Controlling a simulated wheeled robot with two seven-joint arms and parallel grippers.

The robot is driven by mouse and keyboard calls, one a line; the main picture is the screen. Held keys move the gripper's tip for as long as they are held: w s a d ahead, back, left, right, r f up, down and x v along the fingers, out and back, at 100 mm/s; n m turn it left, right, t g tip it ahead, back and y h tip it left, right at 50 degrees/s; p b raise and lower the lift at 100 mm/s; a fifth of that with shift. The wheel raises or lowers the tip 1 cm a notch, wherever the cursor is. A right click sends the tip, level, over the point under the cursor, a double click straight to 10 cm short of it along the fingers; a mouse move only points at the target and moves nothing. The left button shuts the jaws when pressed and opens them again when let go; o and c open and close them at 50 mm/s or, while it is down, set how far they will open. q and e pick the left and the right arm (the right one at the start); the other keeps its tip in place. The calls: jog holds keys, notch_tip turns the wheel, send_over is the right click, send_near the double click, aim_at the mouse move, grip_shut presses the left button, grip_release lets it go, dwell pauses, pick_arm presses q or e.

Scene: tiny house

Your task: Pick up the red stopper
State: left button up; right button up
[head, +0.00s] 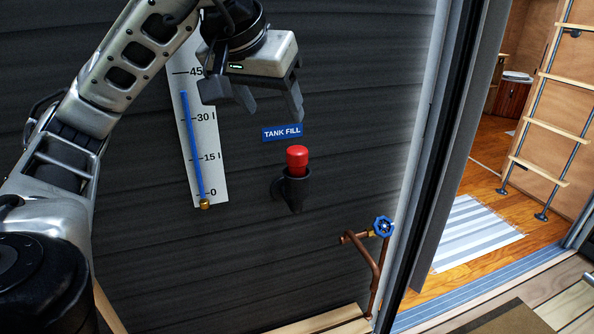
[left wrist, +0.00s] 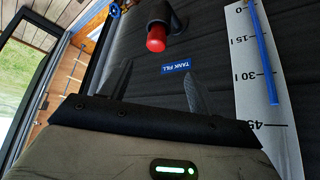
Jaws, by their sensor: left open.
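The red stopper (head: 297,159) sits upright in a black funnel-shaped fill spout (head: 295,188) on the dark wall, below the blue TANK FILL label (head: 282,133). My left gripper (head: 272,112) is open and empty, above and a little left of the stopper in the head view, with its fingers pointing down. In the left wrist view the red stopper (left wrist: 156,37) shows beyond the fingertips, apart from them, with the black spout (left wrist: 160,12) behind it. My left gripper's fingers (left wrist: 156,80) are spread there with nothing between them. My right gripper is not in view.
A white gauge board (head: 205,140) with a blue level tube stands left of the spout. A copper pipe with a blue valve wheel (head: 383,227) is at lower right. An open doorway with a striped rug (head: 465,232) and a ladder (head: 545,125) lies further right.

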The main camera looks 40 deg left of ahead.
aim_at(296, 150)
pick_arm(q)
jog(key=b+x, duration=0.1)
jog(key=x, duration=0.8)
jog(key=shift+d, duration=0.1)
jog(key=shift+d+x, duration=0.2)
jog(key=shift+x, duration=2.4)
jog(key=shift+w+r, duration=0.15)
jog(key=c, duration=1.1)
